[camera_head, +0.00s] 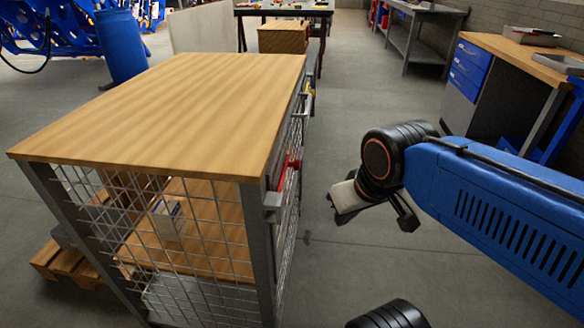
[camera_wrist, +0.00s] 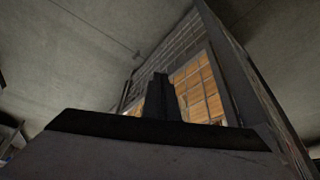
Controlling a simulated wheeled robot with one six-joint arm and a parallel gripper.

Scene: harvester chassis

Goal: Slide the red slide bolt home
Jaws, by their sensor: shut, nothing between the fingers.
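The red slide bolt (camera_head: 289,168) is on the right side of a wood-topped mesh cage (camera_head: 190,95), below the top's edge near the front corner. It is small and seen at a steep angle, so I cannot tell how far it is slid. My gripper (camera_head: 345,205) is in the open space to the right of the cage, apart from the bolt and lower in the picture. In the wrist view its fingers (camera_wrist: 159,92) are together and empty, with the cage's mesh side (camera_wrist: 165,50) beyond them. The bolt is not recognisable in the wrist view.
Inside the cage, a small white box (camera_head: 168,220) stands on a wooden shelf. A grey bracket (camera_head: 271,205) sticks out near the cage's front corner post. A workbench with blue drawers (camera_head: 468,68) stands at the right. The floor between is clear.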

